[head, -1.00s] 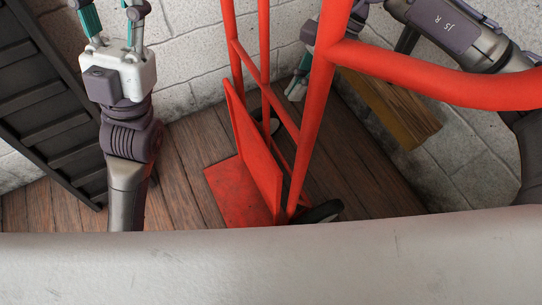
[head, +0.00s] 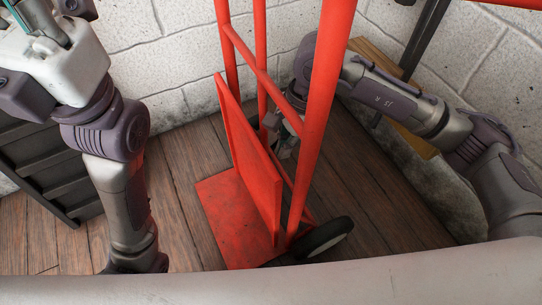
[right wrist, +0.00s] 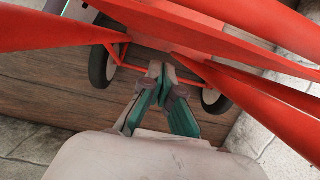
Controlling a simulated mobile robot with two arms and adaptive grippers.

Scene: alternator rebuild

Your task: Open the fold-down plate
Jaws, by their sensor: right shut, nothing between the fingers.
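The red hand truck (head: 325,95) stands on the wooden floor. Its fold-down plate (head: 246,150) is upright, folded up against the frame, above a flat red toe plate (head: 232,220) on the floor. My right gripper (head: 281,142) is low behind the plate, partly hidden by the red frame bars. In the right wrist view its teal fingers (right wrist: 156,76) are together and empty, pointing towards the low red bars between the wheels. I cannot tell whether they touch anything. My left gripper (head: 35,18) is at the top left, with its fingertips cut off by the picture edge.
The hand truck's black wheel (head: 325,237) shows at its lower right. A wooden plank or bench (head: 405,136) lies behind my right arm by the white block wall (head: 165,60). A dark slatted rack (head: 40,165) stands at left. The floor left of the toe plate is clear.

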